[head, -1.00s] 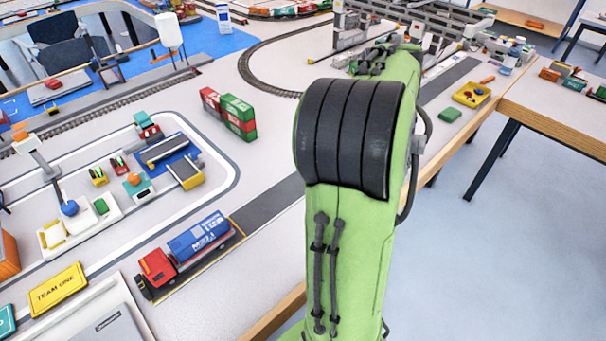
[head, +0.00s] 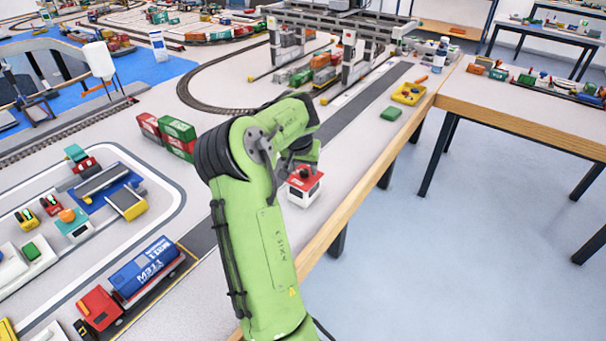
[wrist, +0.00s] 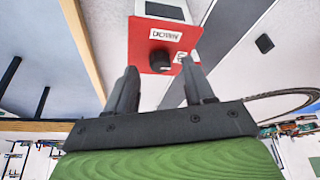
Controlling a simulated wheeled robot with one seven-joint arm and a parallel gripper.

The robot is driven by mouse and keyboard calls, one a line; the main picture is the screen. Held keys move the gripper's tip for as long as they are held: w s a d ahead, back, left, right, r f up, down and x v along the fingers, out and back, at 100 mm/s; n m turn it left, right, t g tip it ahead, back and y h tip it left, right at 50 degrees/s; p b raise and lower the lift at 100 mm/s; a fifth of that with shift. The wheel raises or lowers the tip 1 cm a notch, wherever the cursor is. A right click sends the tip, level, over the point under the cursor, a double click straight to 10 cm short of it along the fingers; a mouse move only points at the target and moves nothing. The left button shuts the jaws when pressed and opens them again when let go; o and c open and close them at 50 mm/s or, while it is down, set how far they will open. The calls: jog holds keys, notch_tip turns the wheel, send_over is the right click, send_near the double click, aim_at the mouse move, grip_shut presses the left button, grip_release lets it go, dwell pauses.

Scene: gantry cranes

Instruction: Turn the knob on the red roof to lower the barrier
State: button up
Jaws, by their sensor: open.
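A small booth with a red roof (head: 306,178) and white walls stands near the table's right edge in the head view. In the wrist view its red roof (wrist: 150,37) carries a black round knob (wrist: 160,61) and white labels beside it. My gripper (wrist: 159,68) is open and empty. In the wrist view its two dark fingers are spread, one on either side of the knob's position, with space between them and the knob. In the head view the gripper is mostly hidden by my arm, just above the booth. I cannot make out the barrier.
A truck with a blue container (head: 146,268) stands left of my arm. Red and green containers (head: 168,136) lie further back. A green block (head: 391,113), a yellow tray (head: 409,94) and a gantry crane (head: 345,40) are beyond the booth. The table edge runs close on the right.

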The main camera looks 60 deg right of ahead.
jog(key=shift+x, duration=0.95)
grip_shut()
